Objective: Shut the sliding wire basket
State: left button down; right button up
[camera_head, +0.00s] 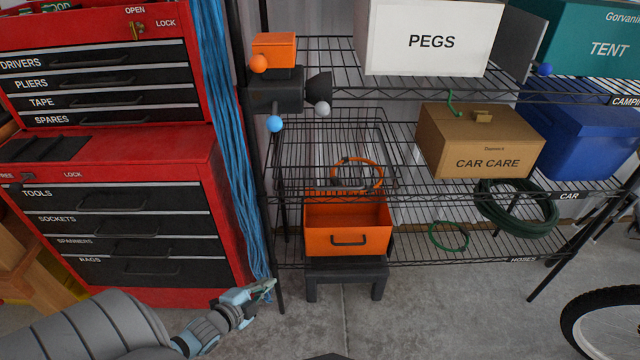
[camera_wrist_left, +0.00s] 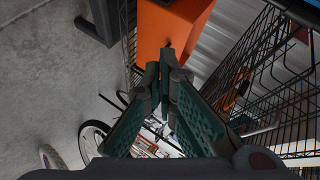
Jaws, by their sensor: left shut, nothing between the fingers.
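The wire basket (camera_head: 290,150) is a dark open grid on the left part of the middle shelf, with an orange coiled cable (camera_head: 365,168) in it. I cannot tell how far it stands out from the shelf. In the left wrist view, dark wire mesh (camera_wrist_left: 262,50) fills the right side; I cannot tell basket from shelf there. My left gripper (camera_head: 268,288) is low, in front of the rack's left post, below and apart from the basket. In the left wrist view its fingertips (camera_wrist_left: 166,62) meet, with nothing between them. My right gripper is not in view.
An orange bin (camera_head: 318,235) sits below the basket, above a black stool (camera_head: 345,272). A red tool chest (camera_head: 185,165) and hanging blue ropes (camera_head: 225,130) stand left of the rack. A CAR CARE box (camera_head: 475,140) is right of the basket. The concrete floor (camera_head: 430,315) in front is clear.

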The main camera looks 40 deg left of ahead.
pick_arm(q)
jog(key=w+d+r+m+t+h+p, duration=0.1)
jog(key=w+r+m+t+h, duration=0.2)
jog(key=r, duration=0.7)
jog(key=w+d+r+m+t+h+p, duration=0.1)
jog(key=w+d+r+m+t, duration=0.2)
jog(key=r, duration=0.6)
jog(key=shift+m+g, duration=0.7)
jog(key=shift+m, duration=0.1)
jog(key=w+b, duration=0.1)
jog(key=w, duration=0.3)
jog(key=w+a+b, duration=0.1)
jog(key=w+b, duration=0.1)
jog(key=w, duration=0.3)
jog(key=w+a+b, duration=0.1)
jog(key=w+b, duration=0.1)
jog(key=w, duration=0.2)
jog(key=shift+w+a, duration=0.1)
jog(key=shift+w, duration=0.05)
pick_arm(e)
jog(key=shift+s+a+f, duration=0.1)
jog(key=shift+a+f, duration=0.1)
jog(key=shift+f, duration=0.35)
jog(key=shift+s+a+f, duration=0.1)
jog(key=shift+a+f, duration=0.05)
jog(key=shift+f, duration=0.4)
